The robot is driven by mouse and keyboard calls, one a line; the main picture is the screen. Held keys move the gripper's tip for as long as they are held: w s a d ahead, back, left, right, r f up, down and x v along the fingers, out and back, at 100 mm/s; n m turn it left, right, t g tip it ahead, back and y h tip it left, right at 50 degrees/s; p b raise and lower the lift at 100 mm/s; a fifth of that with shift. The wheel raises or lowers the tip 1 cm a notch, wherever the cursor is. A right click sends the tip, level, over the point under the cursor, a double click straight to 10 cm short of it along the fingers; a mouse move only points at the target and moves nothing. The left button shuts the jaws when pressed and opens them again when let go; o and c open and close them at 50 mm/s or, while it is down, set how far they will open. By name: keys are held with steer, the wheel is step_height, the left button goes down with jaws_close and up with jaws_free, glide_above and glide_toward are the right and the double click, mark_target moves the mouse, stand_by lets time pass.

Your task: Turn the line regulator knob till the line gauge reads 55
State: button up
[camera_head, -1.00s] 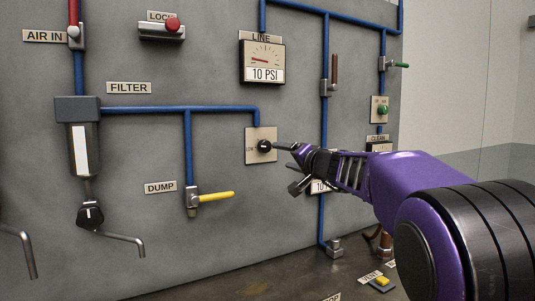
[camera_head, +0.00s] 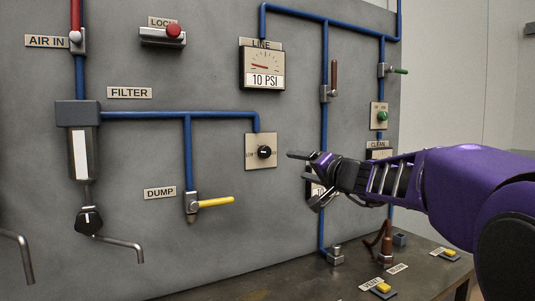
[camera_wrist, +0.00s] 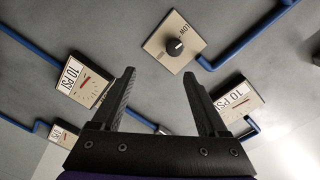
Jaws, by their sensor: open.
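The line regulator knob (camera_head: 264,152) is a small round black knob with a white mark, on a beige square plate (camera_head: 253,163) fixed to the grey panel. The line gauge (camera_head: 262,66) above it reads 10 PSI, with a red needle. My gripper (camera_head: 304,175) is open and empty, to the right of the knob and apart from it. In the wrist view the knob (camera_wrist: 175,47) lies beyond the open fingers (camera_wrist: 158,82), between them and nearer the right one. The gauges in that view also read 10 PSI.
Blue pipes (camera_head: 187,150) run across the panel. A yellow dump handle (camera_head: 216,201) sticks out lower left of the knob. A red-handled valve (camera_head: 334,75) is above my gripper. My arm covers part of a lower gauge. Yellow buttons (camera_head: 383,287) sit on the bench below.

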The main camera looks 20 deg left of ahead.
steer(key=shift+v, duration=2.9)
steer(key=shift+f, duration=0.1)
steer(key=shift+d, duration=0.1)
